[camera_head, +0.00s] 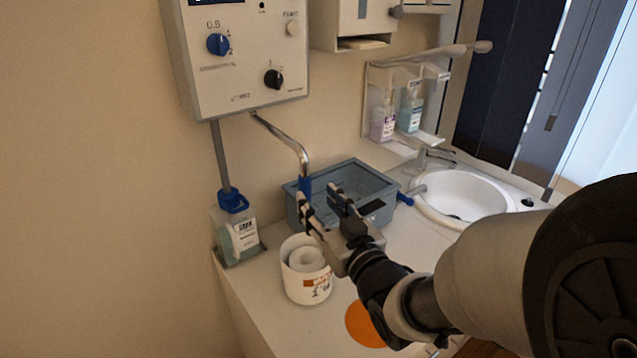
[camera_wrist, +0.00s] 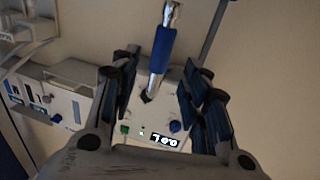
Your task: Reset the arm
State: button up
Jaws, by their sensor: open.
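My gripper (camera_head: 322,205) is open and empty in the head view, above the counter and in front of the grey-blue basin. In the wrist view my gripper (camera_wrist: 160,95) shows two dark fingers spread apart. Between and beyond them are a metal spout with a blue sleeve (camera_wrist: 163,48) and a white control box (camera_wrist: 150,118) with a lit display. In the head view the blue-tipped spout (camera_head: 288,142) hangs from the control box (camera_head: 245,60) close behind the fingers. I cannot tell whether the fingers touch it. My arm reaches in from the lower right.
The grey-blue basin (camera_head: 297,211) stands by the wall. A white tub (camera_head: 306,287) with a roll inside is below my gripper. A bottle (camera_head: 239,240) with a blue cap is at left. An orange disc (camera_head: 364,326), a sink (camera_head: 462,197) and a bottle rack (camera_head: 437,72) are nearby.

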jog(key=shift+s+d, duration=0.1)
jog(key=s+d+f+m+g+h, duration=0.1)
jog(key=s+d+m+g+h, duration=0.1)
jog(key=s+d+h, duration=0.35)
jog(key=s+d+f+m+g+h, duration=0.2)
jog(key=s+d+g+h, duration=0.1)
jog(key=d, duration=0.6)
jog(key=s+d+f+m+g, duration=0.1)
jog(key=s+g, duration=0.2)
jog(key=s, duration=0.6)
jog(key=s+d+f+m+g, duration=0.1)
jog(key=s+d+g, duration=0.1)
jog(key=s, duration=0.7)
jog(key=shift+s+d+g, duration=0.3)
jog(key=shift+s+g, duration=0.05)
jog(key=shift+g, duration=0.15)
